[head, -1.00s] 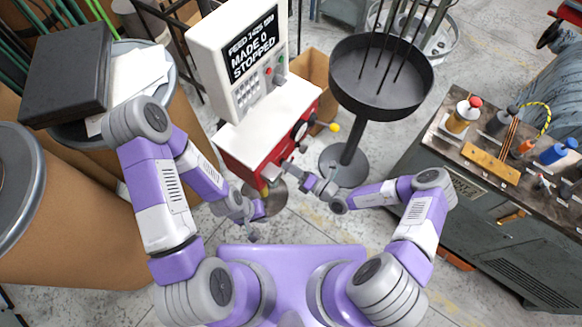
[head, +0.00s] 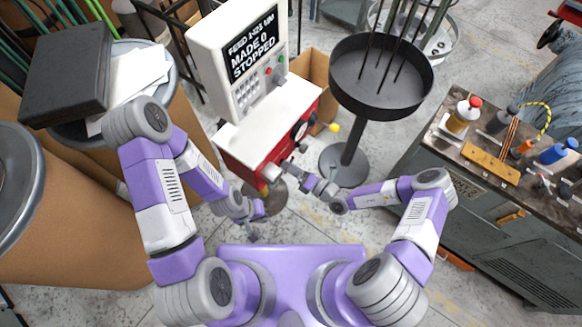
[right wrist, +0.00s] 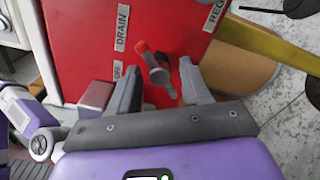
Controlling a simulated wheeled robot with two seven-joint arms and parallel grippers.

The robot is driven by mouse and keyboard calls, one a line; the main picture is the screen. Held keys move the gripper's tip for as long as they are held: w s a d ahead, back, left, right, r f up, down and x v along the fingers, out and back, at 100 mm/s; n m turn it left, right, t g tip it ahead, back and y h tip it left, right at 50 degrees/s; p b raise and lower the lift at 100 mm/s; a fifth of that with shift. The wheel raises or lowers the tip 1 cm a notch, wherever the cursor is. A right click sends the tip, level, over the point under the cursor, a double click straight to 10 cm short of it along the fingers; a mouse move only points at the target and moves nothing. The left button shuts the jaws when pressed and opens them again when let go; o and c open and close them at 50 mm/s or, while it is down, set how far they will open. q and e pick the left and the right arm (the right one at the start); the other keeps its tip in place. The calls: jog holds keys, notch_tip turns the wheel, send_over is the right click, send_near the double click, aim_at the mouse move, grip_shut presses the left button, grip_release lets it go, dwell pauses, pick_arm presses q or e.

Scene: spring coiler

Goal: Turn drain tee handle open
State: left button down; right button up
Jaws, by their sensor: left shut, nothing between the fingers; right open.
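My right gripper (right wrist: 160,92) is open, one finger on each side of the lever; contact is not clear. In the head view my right gripper (head: 284,172) is at the front of the red and white machine (head: 240,152), hiding the handle. My left gripper (head: 252,236) is shut and empty, low, left of it.
A round black tray on a stand (head: 378,85) is right of the machine. A workbench (head: 452,138) with bottles and tools stands farther right. Brown drums (head: 75,225) are on the left. In the wrist view a yellow bar (right wrist: 265,42) crosses at upper right.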

jog(key=v, duration=0.7)
jog(key=shift+s+d, duration=0.2)
